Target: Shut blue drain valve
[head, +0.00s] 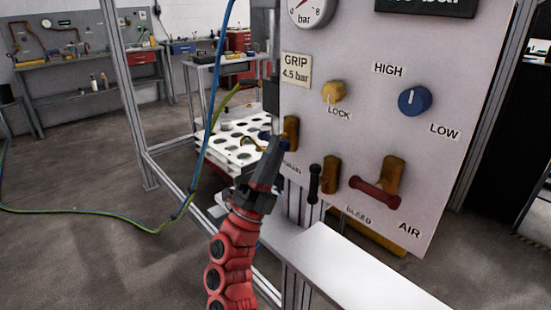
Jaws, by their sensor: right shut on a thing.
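The drain valve's brass body (291,132) is on the left edge of the panel, above a partly covered label ending in "RAIN". A small dark blue piece of its handle (265,135) shows beside the brass, at the fingertips. My right gripper (274,150) reaches up from below and is shut on this handle. The dark jaws hide most of the handle, so its exact angle is hard to tell. My left gripper is not in view.
The panel (430,160) also carries a black-handled bleed valve (314,184), a red air lever (374,194), a yellow lock knob (334,92) and a blue knob (414,100). A white ledge (345,265) runs below. A white holed tray (235,140) stands behind.

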